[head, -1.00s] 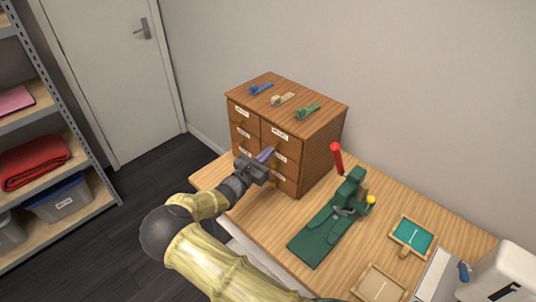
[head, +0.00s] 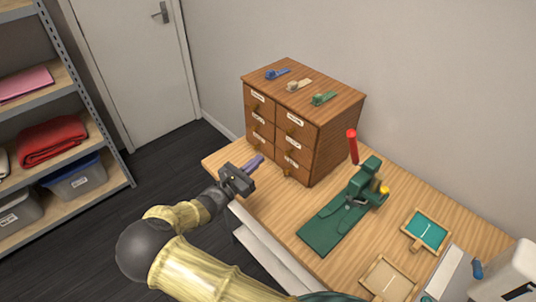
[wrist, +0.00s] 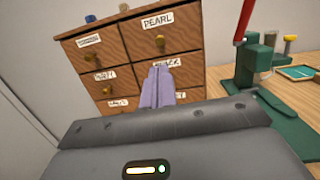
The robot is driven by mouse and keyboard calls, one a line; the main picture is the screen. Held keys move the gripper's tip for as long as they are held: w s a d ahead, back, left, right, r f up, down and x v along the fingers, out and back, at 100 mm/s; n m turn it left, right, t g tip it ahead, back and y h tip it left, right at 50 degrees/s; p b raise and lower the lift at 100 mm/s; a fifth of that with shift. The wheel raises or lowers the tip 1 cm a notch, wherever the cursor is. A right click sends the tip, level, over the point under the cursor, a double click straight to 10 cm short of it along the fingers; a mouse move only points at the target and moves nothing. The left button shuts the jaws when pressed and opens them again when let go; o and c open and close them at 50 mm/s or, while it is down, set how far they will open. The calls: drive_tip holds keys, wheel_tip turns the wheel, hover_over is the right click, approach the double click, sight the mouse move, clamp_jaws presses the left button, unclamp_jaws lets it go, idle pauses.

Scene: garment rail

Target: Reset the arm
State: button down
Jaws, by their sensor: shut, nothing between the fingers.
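My gripper (head: 256,160) is shut and empty, its purple fingers together. In the head view it is in front of and left of the small wooden drawer cabinet (head: 338,134), above the table's front left edge. In the wrist view my fingers (wrist: 157,88) point toward the cabinet's labelled drawer fronts (wrist: 180,45) and hide part of a lower drawer and its label. The drawers look closed. A gap to the cabinet shows in the head view.
A green press (head: 335,215) with a red-tipped lever (head: 352,147) stands right of the cabinet on the wooden table (head: 262,208). Blue, cream and green clips lie on the cabinet top. Two small trays (head: 428,229) (head: 388,279) are at the right. A shelf (head: 95,120) stands left.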

drive_tip(key=shift+v, duration=1.05)
drive_tip(key=s+d+f+m+g+y, duration=0.1)
drive_tip(key=s+d+m+g, duration=0.2)
drive_tip(key=d+m+g, duration=0.55)
drive_tip(key=s+d+f+m+g+y, duration=0.1)
drive_tip(key=s+d+m+g, duration=0.3)
drive_tip(key=d, duration=0.8)
drive_tip(key=s+d+r+m+y+p, duration=0.1)
drive_tip(key=s+d+r+m+y, duration=0.4)
drive_tip(key=s+r+m+y, duration=0.5)
drive_tip(key=s+m, duration=0.2)
drive_tip(key=m, duration=0.4)
drive_tip(key=shift+s+r+p, duration=0.2)
drive_tip(key=shift+s+p, duration=0.1)
drive_tip(key=shift+s, duration=0.05)
